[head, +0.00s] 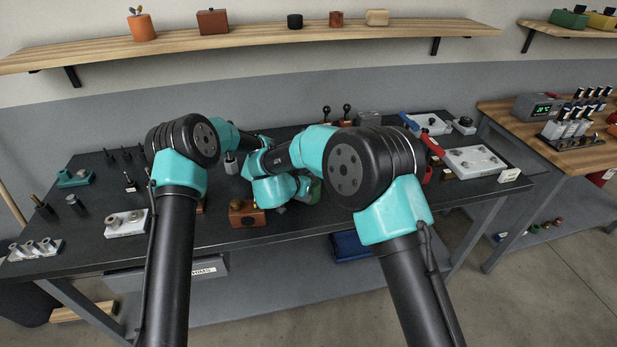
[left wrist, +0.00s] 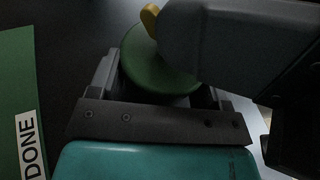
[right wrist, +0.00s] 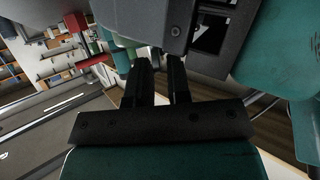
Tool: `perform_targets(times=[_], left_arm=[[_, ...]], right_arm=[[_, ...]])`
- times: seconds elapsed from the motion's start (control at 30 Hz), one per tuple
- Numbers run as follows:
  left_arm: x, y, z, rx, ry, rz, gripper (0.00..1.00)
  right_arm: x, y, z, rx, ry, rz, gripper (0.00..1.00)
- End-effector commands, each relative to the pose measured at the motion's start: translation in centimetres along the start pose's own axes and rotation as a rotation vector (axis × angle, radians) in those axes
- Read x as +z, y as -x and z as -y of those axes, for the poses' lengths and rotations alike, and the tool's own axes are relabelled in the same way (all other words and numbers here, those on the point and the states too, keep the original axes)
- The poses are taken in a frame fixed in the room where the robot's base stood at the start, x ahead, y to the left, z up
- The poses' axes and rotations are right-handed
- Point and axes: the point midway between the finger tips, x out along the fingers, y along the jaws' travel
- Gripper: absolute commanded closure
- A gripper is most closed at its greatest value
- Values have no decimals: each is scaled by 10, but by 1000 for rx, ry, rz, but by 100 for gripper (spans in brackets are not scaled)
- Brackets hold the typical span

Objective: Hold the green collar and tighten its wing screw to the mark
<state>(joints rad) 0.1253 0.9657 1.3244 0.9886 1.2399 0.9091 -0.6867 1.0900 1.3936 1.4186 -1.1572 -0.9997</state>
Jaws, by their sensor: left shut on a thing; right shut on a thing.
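The green collar (left wrist: 155,65) shows as a round green body between the two fingers of my left gripper (left wrist: 158,80), which is shut on it. The yellow wing screw (left wrist: 149,15) shows partly above the collar's upper edge. The dark housing of my right gripper (left wrist: 240,40) covers the right part of the collar and most of the screw. In the right wrist view, my right gripper (right wrist: 159,72) has its fingers close together on something that I cannot make out; the left wrist view places it at the wing screw. The mark is hidden.
A green surface with a DONE label (left wrist: 30,145) lies left of the collar. On the dark bench (head: 110,235) stand an orange-brown block (head: 246,214), a white two-knob tray (head: 126,223) and a white panel (head: 474,162) at right. My two arms cross close together over the middle.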

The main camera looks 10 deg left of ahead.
Motion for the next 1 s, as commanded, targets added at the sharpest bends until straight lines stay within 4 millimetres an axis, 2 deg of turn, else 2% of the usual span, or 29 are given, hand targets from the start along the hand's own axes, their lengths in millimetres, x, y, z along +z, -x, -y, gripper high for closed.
perform_targets(times=[0.2, 0.53, 0.57, 0.8, 1.0], left_arm=[[0, 0, 1, -3, 0, 0, 61], [0, 0, 1, -4, 0, 0, 61], [0, 0, 1, -4, 0, 0, 61], [0, 0, 1, -3, 0, 0, 61], [0, 0, 1, -2, 0, 0, 61]], right_arm=[[0, -1, 2, 125, -52, 0, 100], [0, -1, 2, 142, -58, 2, 100], [0, -1, 2, 142, -58, 2, 82], [0, 0, 2, 141, -58, 1, 59], [0, 0, 2, 141, -58, 1, 57]])
